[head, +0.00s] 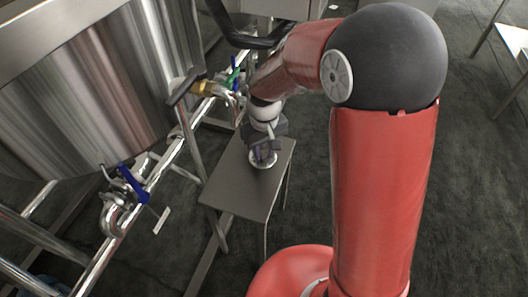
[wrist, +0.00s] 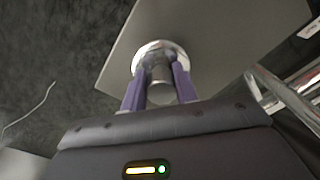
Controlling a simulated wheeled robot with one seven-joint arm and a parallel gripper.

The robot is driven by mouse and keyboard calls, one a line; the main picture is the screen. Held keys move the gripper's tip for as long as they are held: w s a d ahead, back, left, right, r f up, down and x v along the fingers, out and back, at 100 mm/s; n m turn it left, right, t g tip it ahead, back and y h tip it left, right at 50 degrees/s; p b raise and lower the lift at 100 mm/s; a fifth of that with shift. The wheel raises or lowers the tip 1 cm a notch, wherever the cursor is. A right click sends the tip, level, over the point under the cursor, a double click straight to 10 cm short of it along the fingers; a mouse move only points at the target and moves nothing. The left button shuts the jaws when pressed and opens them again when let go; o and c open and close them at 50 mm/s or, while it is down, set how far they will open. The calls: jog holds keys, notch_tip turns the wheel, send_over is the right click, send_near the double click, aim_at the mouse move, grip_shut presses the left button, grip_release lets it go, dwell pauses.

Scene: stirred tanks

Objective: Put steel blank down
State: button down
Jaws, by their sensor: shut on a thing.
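The steel blank (wrist: 160,52) is a shiny round disc with a short stub, seen in the wrist view between my fingertips. In the head view the blank (head: 262,161) shows as a bright disc under my gripper, over the small grey table. My gripper (head: 263,153) points down, with its purple fingers shut on the stub; it also shows in the wrist view (wrist: 160,80). The disc is at or just above the grey table top (head: 236,190); I cannot tell whether it touches. Part of the stub is hidden by the fingers.
A large steel tank (head: 90,90) stands at the left, with pipes and a blue-handled valve (head: 132,184). A brass fitting (head: 203,88) and a green-handled valve (head: 233,75) are just behind the table. The near part of the table top is bare. Dark floor is open at the right.

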aim_at(264, 147)
jog(key=shift+f, duration=0.75)
jog(key=shift+f, duration=0.2)
jog(key=c, duration=1.1)
grip_release()
notch_tip(264, 147, up, 12)
jog(key=shift+r+p, duration=0.25)
jog(key=shift+p, duration=0.2)
